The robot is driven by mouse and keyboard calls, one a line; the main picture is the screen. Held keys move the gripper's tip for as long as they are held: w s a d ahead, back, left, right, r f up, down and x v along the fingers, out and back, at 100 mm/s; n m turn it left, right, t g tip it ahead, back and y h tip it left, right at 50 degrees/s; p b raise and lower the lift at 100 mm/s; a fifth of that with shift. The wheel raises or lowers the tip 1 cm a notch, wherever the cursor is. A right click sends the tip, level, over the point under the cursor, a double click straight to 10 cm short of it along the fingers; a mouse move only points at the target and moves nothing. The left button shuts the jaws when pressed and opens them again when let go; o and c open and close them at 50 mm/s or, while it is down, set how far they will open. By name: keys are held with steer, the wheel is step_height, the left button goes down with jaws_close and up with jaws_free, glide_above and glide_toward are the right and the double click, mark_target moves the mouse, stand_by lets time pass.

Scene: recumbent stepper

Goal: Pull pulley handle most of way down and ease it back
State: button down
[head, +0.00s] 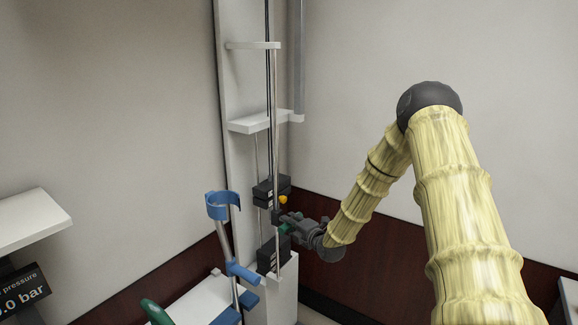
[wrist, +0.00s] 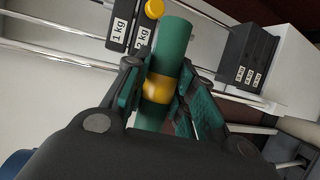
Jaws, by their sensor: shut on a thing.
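The pulley handle is a green cylinder with a yellow band; in the wrist view the handle (wrist: 173,50) stands between my gripper's fingers (wrist: 160,92), which press on it from both sides around the band. In the head view my gripper (head: 288,222) is at the pulley column (head: 235,90), low down, beside the weight stack; the handle is mostly hidden there by the fingers. Dark weight plates (head: 268,190) hang on the rods just above my gripper. In the wrist view two plates (wrist: 125,28) read 1 kg and 2 kg, with a yellow knob (wrist: 154,8) beside them.
More dark weights (head: 272,255) rest on the white base at the column's foot. A blue crutch (head: 232,240) stands just left of the column. A white shelf (head: 30,222) and a pressure display (head: 22,292) are at the far left. The wall to the right is bare.

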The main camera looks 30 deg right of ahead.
steer(key=shift+s+r+p, duration=0.15)
steer(key=shift+r+p, duration=1.7)
steer(key=shift+r, duration=1.65)
steer(key=shift+r+p, duration=0.8)
steer(key=shift+r, duration=0.65)
steer(key=shift+r+p, duration=0.8)
steer(key=shift+r, duration=1.2)
step_height(320, 180, up, 7)
steer(key=p, duration=0.2)
steer(key=shift+p, duration=0.4)
steer(key=shift+r+p, duration=0.5)
steer(key=shift+r, duration=0.65)
